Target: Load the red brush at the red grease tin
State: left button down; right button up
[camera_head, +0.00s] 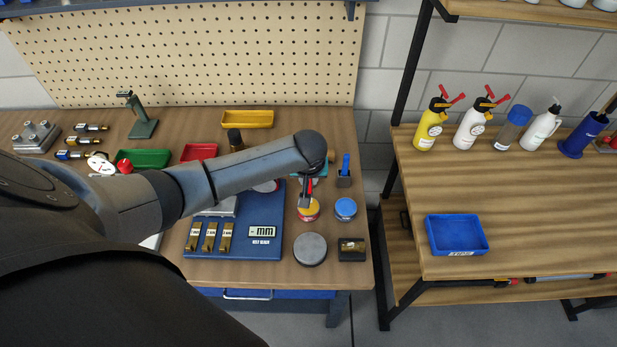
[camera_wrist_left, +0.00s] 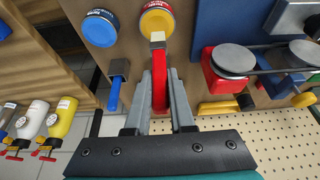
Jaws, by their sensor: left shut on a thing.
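My left gripper (camera_wrist_left: 160,78) is shut on the red brush (camera_wrist_left: 159,96). The brush's pale bristle end points at the tin and overlaps its near edge in the left wrist view; I cannot tell whether it touches. In the head view my arm comes from the left and hides most of the brush, with the gripper (camera_head: 306,188) just above the tin. My right gripper is not in view.
A blue tin (camera_head: 345,208) stands right of the red one. A blue brush (camera_head: 346,163) stands upright in a dark holder behind it. A grey round disc (camera_head: 310,249) and a dark block (camera_head: 351,249) lie in front. A blue board (camera_head: 232,244) with brass pieces lies left.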

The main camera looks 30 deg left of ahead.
pick_arm(q)
notch_tip(320, 180, up, 2)
jog(key=shift+r+p, duration=0.2)
jog(key=shift+p, duration=0.75)
jog(key=shift+r, duration=0.95)
jog(key=w+d+r+m+b, duration=0.2)
jog(key=d+b, duration=0.6)
jog(key=b, duration=0.5)
jog(key=s+d+m+h+b, duration=0.2)
jog(key=s+d+m+b, duration=0.2)
jog(key=b, duration=0.7)
jog(key=shift+s+t, duration=0.4)
jog(key=shift+s, duration=0.85)
